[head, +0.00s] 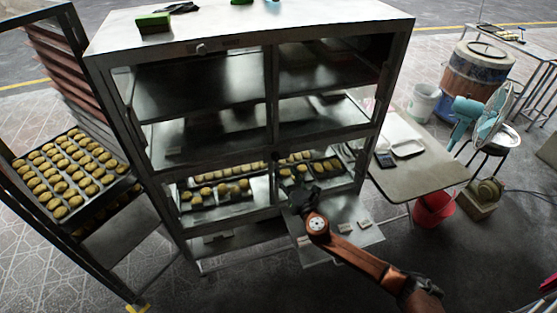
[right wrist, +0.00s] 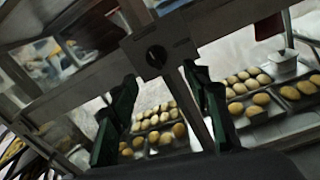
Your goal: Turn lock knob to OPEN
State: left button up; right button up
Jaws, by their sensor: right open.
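The lock knob (right wrist: 156,56) is a dark round knob with a pale pointer mark, on a metal plate where the crossbar meets the centre post of the cabinet. In the head view it is a small dark spot (head: 276,156) on the centre post. My right gripper (right wrist: 160,80) has its two dark green fingers spread and empty, just short of the knob, with the knob between and beyond the tips. In the head view my right gripper (head: 304,196) is in front of the cabinet, below the knob. My left gripper is not in view.
The metal cabinet (head: 405,24) holds trays of buns behind its frame. An open flap (head: 350,212) lies beneath my right arm. A rack with a bun tray (head: 58,208) stands left. A side table (head: 425,178), red bucket (head: 434,208) and fan (head: 489,118) stand right.

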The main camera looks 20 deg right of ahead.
aim_at(276, 157)
jog(key=w+a+b, duration=0.1)
jog(key=w, duration=0.7)
jog(key=shift+r, duration=0.2)
jog(key=shift+a, duration=0.1)
jog(key=shift+c, duration=0.7)
jog(key=c, duration=1)
